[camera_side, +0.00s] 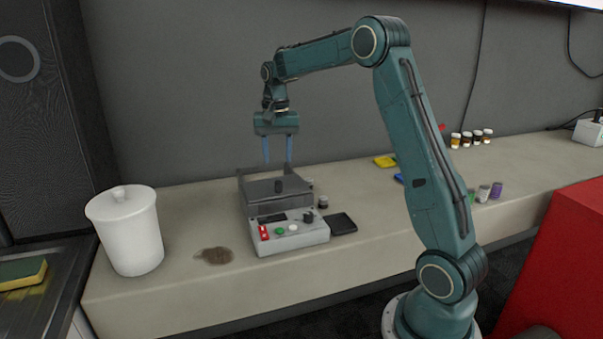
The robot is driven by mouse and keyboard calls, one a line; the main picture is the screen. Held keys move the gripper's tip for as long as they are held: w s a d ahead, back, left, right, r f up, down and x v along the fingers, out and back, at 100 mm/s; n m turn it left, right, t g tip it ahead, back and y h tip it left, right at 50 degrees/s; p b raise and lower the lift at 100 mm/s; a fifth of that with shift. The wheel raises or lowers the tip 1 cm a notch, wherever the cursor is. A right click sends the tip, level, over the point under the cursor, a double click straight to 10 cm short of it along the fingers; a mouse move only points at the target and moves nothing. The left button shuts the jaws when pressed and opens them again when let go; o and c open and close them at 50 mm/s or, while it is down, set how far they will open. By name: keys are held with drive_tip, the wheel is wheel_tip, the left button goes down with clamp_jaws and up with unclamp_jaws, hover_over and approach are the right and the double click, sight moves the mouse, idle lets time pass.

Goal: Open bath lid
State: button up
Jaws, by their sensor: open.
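The bath (291,237) is a grey box with a sloped front panel. The panel carries a red switch, a green button, a white button and a dark knob. Its dark grey lid (262,191) lies over the top behind the panel and looks closed, with a dark upright knob (280,186) on it. My gripper (278,163) points down above the back of the lid, with its two blue fingers apart and nothing between them. The fingertips appear clear of the lid and knob, though their exact distance in depth is hard to tell.
A white lidded canister (128,232) stands left of the bath, near a brown stain (215,255). A black flat pad (340,223) and a small dark jar (323,202) are at its right. Several small jars stand farther right. The counter between them is mostly clear.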

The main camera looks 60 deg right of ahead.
sight(278, 182)
wheel_tip(278, 182, down, 8)
drive_tip(key=shift+f, duration=0.2)
idle(0.4)
clamp_jaws()
